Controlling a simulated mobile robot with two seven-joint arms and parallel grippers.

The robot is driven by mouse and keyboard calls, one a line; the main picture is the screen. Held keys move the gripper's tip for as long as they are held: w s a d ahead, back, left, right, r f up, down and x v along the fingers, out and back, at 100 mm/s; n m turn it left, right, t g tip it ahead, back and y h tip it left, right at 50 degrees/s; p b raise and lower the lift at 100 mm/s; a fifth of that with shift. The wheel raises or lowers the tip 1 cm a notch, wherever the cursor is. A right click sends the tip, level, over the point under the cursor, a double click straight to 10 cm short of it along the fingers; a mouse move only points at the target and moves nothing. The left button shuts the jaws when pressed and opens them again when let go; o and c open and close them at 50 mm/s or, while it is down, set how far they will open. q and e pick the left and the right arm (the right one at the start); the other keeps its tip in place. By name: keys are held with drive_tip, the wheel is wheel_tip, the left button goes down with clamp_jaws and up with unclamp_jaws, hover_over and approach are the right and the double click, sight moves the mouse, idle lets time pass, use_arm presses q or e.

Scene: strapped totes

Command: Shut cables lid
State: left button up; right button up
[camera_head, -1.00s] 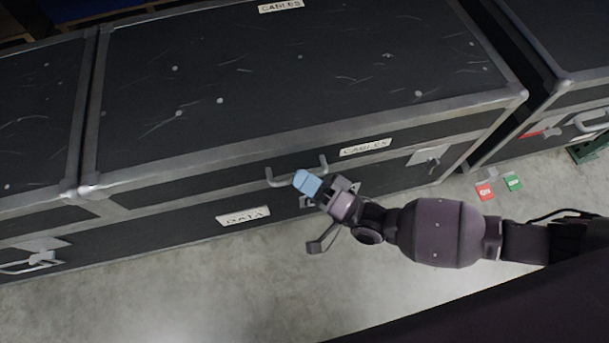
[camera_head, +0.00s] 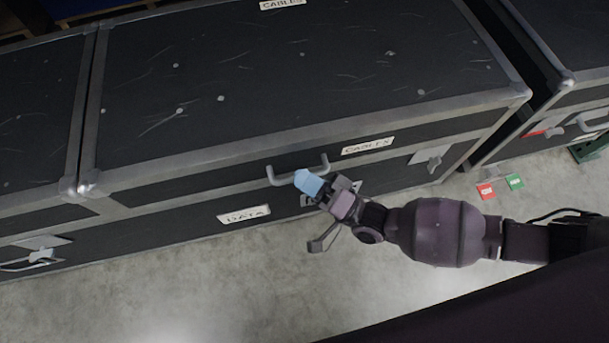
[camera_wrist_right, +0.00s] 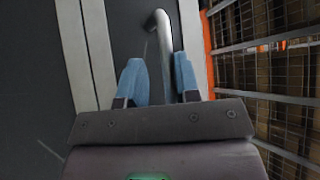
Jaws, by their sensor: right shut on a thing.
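The black cables case (camera_head: 420,145) has grey metal edges, and white CABLES labels on its top and front. Its lid (camera_head: 290,75) lies down over the case, with no clear gap along the front. A grey bail handle (camera_head: 284,182) is on the front, left of the front CABLES label (camera_head: 368,145). My right gripper (camera_head: 308,183) has blue fingertips at this handle. In the right wrist view the fingers (camera_wrist_right: 158,78) are shut on the handle (camera_wrist_right: 160,28), one on each side of it; the gripped part is partly hidden. My left gripper is not in view.
A DATA label (camera_head: 244,216) is on the front below the handle. Similar cases stand close at left (camera_head: 35,120) and right (camera_head: 570,50). A red card (camera_head: 485,191) and green card (camera_head: 515,181) lie near the right case.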

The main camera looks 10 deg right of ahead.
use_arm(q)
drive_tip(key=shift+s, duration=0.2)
use_arm(e)
drive_tip(key=shift+s+f, duration=0.1)
drive_tip(key=shift+f, duration=0.15)
drive_tip(key=shift+d, duration=0.1)
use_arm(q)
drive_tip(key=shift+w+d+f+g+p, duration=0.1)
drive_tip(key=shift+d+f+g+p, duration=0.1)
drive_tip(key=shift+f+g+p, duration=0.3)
use_arm(e)
drive_tip(key=v, duration=1)
drive_tip(key=shift+s+d, duration=0.2)
drive_tip(key=shift+d, duration=0.05)
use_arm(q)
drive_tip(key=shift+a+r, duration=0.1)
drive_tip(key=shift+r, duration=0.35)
use_arm(e)
drive_tip(key=shift+r, duration=0.15)
